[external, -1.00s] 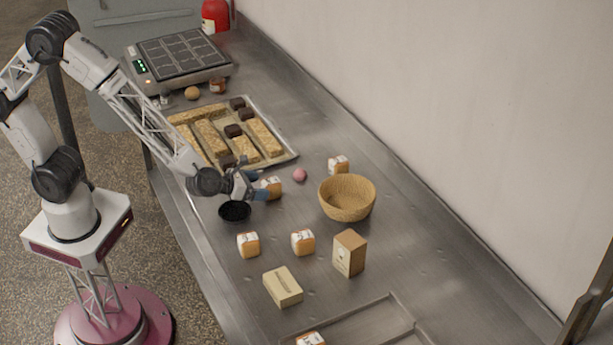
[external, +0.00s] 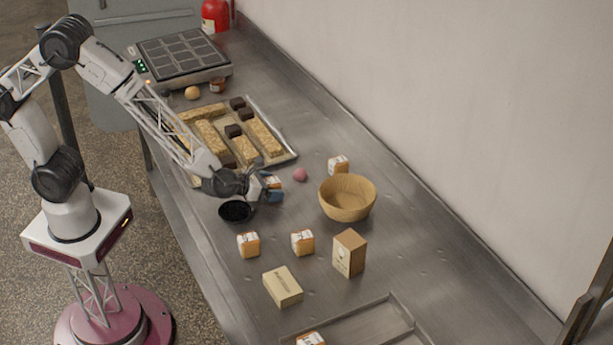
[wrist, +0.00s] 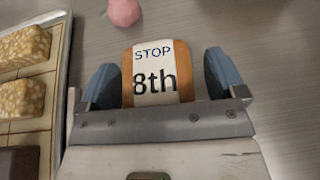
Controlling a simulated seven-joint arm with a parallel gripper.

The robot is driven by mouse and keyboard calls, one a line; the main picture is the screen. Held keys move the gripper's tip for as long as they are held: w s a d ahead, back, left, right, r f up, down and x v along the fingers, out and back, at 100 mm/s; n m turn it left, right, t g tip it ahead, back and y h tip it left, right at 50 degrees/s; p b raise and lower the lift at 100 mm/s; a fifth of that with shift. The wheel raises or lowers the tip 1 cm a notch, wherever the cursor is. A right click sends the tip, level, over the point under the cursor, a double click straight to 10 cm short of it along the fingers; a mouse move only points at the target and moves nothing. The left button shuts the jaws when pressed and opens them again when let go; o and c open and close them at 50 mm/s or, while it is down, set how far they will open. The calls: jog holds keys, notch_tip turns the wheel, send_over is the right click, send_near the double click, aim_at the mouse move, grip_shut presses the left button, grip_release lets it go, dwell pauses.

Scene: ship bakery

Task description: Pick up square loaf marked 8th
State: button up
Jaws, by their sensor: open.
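The square loaf marked 8th (wrist: 155,72) shows in the wrist view, a brown block with a white band reading "STOP 8th". It sits between the two blue fingertips of my gripper (wrist: 163,82), which are open with a narrow gap visible at each side. In the external view my gripper (external: 270,187) is low over the counter beside the tray, and the loaf (external: 274,181) is mostly hidden behind the fingers. Similar banded loaves stand nearby: one (external: 248,245) and another (external: 303,242) in front, one (external: 338,166) behind the basket, and one (external: 311,339) at the bottom edge.
A metal tray (external: 290,155) of bars lies left of the loaf. A black bowl (external: 235,211) is just below my gripper. A pink ball (external: 300,174), a wicker basket (external: 347,198), a brown carton (external: 349,253) and a tan box (external: 283,287) stand around. The right counter is clear.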

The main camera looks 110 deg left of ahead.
aim_at(271, 181)
dwell(0.5)
jog(key=c, duration=1)
jog(key=shift+r, duration=0.15)
jog(key=shift+r, duration=1.55)
jog(key=s+d, duration=0.1)
jog(key=s, duration=0.4)
jog(key=s+d+r, duration=0.1)
jog(key=s, duration=0.4)
jog(key=s+d, duration=0.2)
jog(key=s, duration=0.3)
jog(key=shift+s+d+r, duration=0.1)
jog(key=shift+s+r, duration=0.15)
jog(key=shift+r, duration=0.05)
